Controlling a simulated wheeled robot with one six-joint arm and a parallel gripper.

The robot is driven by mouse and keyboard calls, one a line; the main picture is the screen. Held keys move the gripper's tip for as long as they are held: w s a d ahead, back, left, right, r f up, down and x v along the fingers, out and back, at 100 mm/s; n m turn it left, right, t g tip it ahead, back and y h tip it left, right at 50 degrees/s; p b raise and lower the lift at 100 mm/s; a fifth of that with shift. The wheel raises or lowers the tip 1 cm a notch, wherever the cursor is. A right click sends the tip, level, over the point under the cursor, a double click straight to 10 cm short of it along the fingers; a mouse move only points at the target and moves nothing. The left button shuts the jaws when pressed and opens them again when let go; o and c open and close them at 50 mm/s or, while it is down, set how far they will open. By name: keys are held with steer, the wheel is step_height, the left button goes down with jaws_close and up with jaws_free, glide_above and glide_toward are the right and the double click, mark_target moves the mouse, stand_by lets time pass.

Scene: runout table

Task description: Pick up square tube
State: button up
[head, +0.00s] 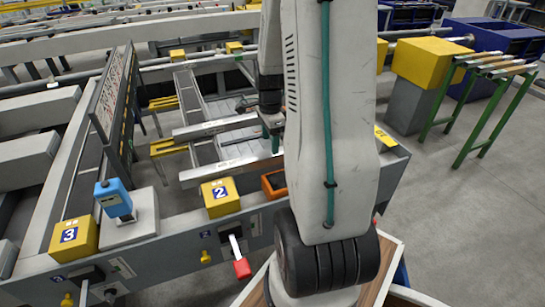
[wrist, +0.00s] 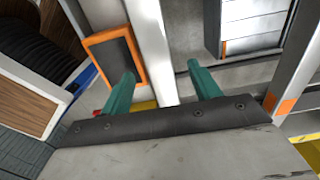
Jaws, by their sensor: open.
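A pale silver square tube (head: 230,168) lies across the runout table, its right end running behind my arm. A second similar tube (head: 215,127) lies parallel behind it. In the wrist view one pale tube (wrist: 150,45) runs from the top edge down into the gap between the fingers; another (wrist: 296,65), with an orange mark, is at the right. My gripper (wrist: 161,69) is open, its two teal fingers apart on either side of the first tube. How far the fingertips are above it is hard to tell. In the head view my arm partly hides the gripper (head: 273,138).
An orange-rimmed dark tray (wrist: 138,62) is close beside the left finger; it also shows in the head view (head: 270,191). A yellow block marked 2 (head: 220,196) and a red-handled lever (head: 241,268) are at the table's front. A green-legged roller stand (head: 490,100) stands right.

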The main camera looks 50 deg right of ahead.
mark_target(274, 156)
steer(key=f, duration=0.6)
steer(key=shift+s+d+f, duration=0.1)
steer(key=shift+s+d, duration=0.2)
steer(key=shift+s, duration=0.05)
jaws_close()
